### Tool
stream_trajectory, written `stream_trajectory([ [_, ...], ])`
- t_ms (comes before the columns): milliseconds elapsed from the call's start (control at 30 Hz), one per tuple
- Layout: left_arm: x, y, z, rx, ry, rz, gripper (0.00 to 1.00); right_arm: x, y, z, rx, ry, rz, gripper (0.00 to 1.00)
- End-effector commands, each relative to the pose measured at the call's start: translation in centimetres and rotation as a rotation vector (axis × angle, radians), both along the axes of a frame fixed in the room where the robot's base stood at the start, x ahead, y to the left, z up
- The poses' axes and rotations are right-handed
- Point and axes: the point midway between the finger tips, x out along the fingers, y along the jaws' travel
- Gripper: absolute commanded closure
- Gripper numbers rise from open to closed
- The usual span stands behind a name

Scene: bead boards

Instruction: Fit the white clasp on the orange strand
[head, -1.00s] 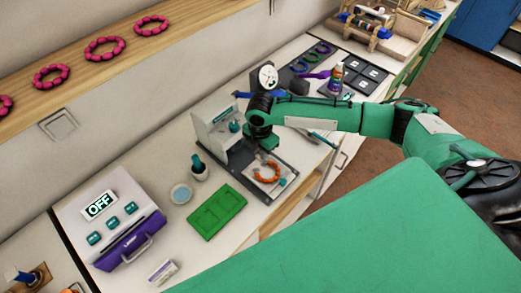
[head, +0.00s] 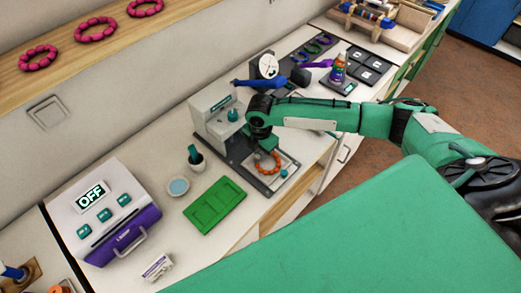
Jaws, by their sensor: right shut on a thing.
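The orange strand (head: 267,168) lies as a curved row of beads on the pale plate of the grey press stand (head: 236,160). My right gripper (head: 264,148) points down at the far side of the strand, very close to it. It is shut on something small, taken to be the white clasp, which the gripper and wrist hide. I cannot tell whether the clasp touches the strand's ends. My left gripper is not in view.
A press housing (head: 213,117) stands left of my right wrist. A green tray (head: 214,206), a small dish (head: 178,187) and a purple-and-white box marked OFF (head: 125,238) are further left. A bottle (head: 339,68) and dark boards (head: 366,66) lie beyond my arm.

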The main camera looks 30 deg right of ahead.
Motion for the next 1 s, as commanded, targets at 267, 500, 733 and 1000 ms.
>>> stream_trajectory([
  [267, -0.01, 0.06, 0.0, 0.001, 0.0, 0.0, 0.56, 0.02, 0.02, 0.03, 0.0, -0.001, 0.0, 0.75],
  [500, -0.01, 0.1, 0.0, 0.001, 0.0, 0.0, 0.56, 0.02, 0.01, 0.03, 0.0, -0.001, 0.0, 0.56],
  [733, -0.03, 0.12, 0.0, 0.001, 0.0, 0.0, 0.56, 0.02, 0.01, 0.03, 0.0, -0.001, 0.0, 0.41],
  [1000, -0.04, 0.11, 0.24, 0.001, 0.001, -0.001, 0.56, 0.02, 0.01, 0.25, 0.0, -0.001, 0.0, 0.41],
])
